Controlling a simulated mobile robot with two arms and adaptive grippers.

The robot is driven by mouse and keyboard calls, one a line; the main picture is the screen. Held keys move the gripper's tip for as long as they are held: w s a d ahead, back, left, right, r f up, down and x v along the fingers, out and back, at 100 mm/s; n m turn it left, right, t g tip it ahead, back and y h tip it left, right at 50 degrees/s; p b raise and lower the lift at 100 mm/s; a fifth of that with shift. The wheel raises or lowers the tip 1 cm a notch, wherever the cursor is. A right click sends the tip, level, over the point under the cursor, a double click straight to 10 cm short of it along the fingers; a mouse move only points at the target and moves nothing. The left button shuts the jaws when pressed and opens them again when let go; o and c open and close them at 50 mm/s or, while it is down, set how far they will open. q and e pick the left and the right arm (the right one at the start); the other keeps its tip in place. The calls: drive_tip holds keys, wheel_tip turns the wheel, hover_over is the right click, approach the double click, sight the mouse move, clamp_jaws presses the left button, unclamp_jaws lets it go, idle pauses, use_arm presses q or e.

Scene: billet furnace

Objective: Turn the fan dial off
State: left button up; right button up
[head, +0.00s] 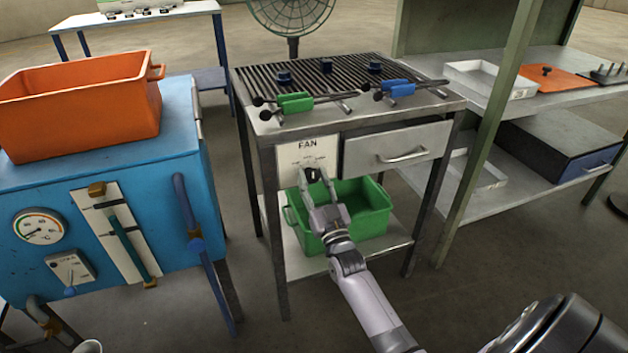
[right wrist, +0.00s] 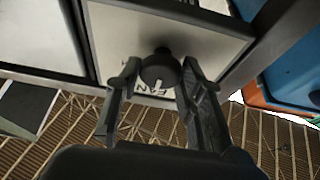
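The fan dial (head: 312,173) is a dark knob on a pale panel (head: 300,153) marked FAN, on the front of the metal work table. My right gripper (head: 316,178) is at the dial in the head view. In the right wrist view the dial (right wrist: 160,70) sits between the two fingers of the right gripper (right wrist: 160,76), with a white pointer mark on its face. The fingers stand apart on either side of it, and small gaps seem to show. The dial's setting marks are too small to read. My left gripper is not in view.
A drawer (head: 398,149) with a bar handle is right of the panel. A green bin (head: 366,232) stands on the shelf below. Tongs with green (head: 295,102) and blue (head: 398,89) handles lie on top. A blue furnace cabinet (head: 90,190) stands left; a fan (head: 291,14) stands behind.

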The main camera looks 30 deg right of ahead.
drive_tip(key=c, duration=0.6)
drive_tip(key=shift+c, duration=0.2)
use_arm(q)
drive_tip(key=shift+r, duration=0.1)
use_arm(e)
drive_tip(key=shift+n, duration=0.5)
drive_tip(key=n+y+p, duration=0.1)
drive_tip(key=n+y, duration=0.1)
drive_tip(key=n, duration=0.1)
drive_tip(key=n+y+p, duration=0.1)
drive_tip(key=n+p, duration=0.1)
drive_tip(key=n, duration=0.1)
drive_tip(key=shift+d+r+n+y, duration=0.1)
drive_tip(key=shift+r+n+y, duration=0.05)
drive_tip(key=shift+n+y, duration=0.2)
drive_tip(key=n+y+p, duration=0.2)
drive_tip(key=n, duration=0.2)
drive_tip(key=shift+n+g, duration=0.25)
drive_tip(key=shift+g, duration=0.15)
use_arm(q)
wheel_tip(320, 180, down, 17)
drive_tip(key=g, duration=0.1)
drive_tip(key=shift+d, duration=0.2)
use_arm(e)
drive_tip(key=shift+n, duration=0.3)
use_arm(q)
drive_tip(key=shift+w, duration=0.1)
